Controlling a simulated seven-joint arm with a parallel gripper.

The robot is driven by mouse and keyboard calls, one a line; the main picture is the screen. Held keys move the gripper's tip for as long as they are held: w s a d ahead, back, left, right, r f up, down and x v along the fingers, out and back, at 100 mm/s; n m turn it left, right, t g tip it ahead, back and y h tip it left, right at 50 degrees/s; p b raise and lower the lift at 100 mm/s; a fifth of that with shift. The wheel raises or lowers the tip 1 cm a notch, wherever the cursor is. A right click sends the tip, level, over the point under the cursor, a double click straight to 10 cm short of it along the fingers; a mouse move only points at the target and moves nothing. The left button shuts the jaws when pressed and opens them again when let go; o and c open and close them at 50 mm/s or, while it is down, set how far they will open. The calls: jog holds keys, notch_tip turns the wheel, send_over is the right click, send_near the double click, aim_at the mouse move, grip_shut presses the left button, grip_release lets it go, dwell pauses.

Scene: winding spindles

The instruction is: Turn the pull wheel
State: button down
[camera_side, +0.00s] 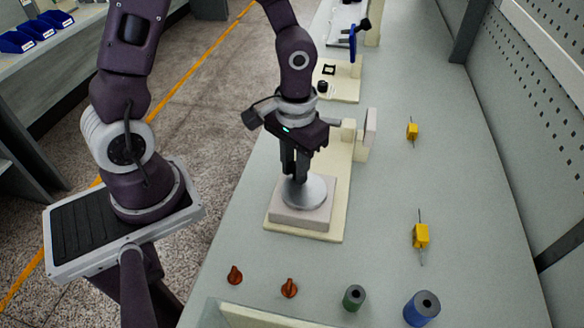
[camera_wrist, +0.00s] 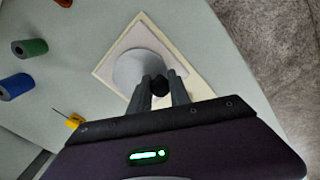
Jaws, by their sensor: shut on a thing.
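The pull wheel (camera_side: 312,190) is a pale grey disc lying flat on a light block (camera_side: 300,214). The block sits on a cream base plate (camera_side: 333,232) on the bench. My gripper (camera_side: 294,178) points down at the wheel from above. In the wrist view, the wheel (camera_wrist: 133,68) lies just beyond my gripper (camera_wrist: 160,84), whose fingers are shut on a small dark knob (camera_wrist: 160,86) on the wheel. In the side view the fingers hide the knob.
A cream upright with a pale plate (camera_side: 371,128) stands close behind my gripper. Two red-brown pieces (camera_side: 289,288), a green spool (camera_side: 354,297) and a blue spool (camera_side: 422,308) stand at the front. Two yellow pieces (camera_side: 420,236) lie right. The bench between is clear.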

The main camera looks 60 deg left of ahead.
aim_at(318, 183)
jog(key=m, duration=0.2)
jog(key=w+m, duration=0.1)
jog(key=m, duration=0.1)
jog(key=shift+w+d+m, duration=0.1)
jog(key=shift+w+m, duration=0.1)
jog(key=shift+m, duration=0.1)
jog(key=m, duration=0.3)
jog(key=w+m, duration=0.1)
jog(key=m, duration=0.1)
jog(key=shift+w+d+m, duration=0.1)
jog(key=shift+d+m, duration=0.2)
jog(key=shift+d, duration=0.1)
jog(key=m, duration=0.3)
jog(key=d+m, duration=0.1)
jog(key=shift+w, duration=0.35)
jog(key=shift+w+d+m, duration=0.1)
jog(key=shift+d+m, duration=0.25)
jog(key=shift+m, duration=0.9)
jog(key=shift+d+m, duration=0.3)
jog(key=shift+m, duration=0.95)
jog(key=c, duration=1.2)
grip_release()
